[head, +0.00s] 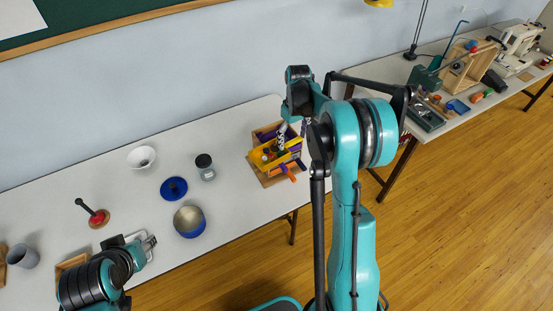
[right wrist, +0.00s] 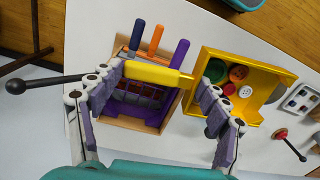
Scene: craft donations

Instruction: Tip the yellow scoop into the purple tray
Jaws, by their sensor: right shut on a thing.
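The yellow scoop (right wrist: 262,62) holds green, red and white buttons in its pan. My right gripper (right wrist: 158,75) is shut on its yellow handle, with a finger at each end. In the head view the scoop (head: 260,163) is over the right end of the white table, partly hidden by my right gripper (head: 284,138). The purple tray (right wrist: 123,112) lies below the handle in the right wrist view, beside the pan, and is partly covered. The buttons still lie in the pan. My left gripper (head: 147,243) looks open and empty over the table's front edge.
Blue, orange and purple handles (right wrist: 156,40) stick out beside the purple tray, on a wooden base (right wrist: 170,108). A dark-lidded jar (head: 205,167), a blue lid (head: 174,189), a blue tin (head: 189,221) and a white bowl (head: 141,157) stand to the left.

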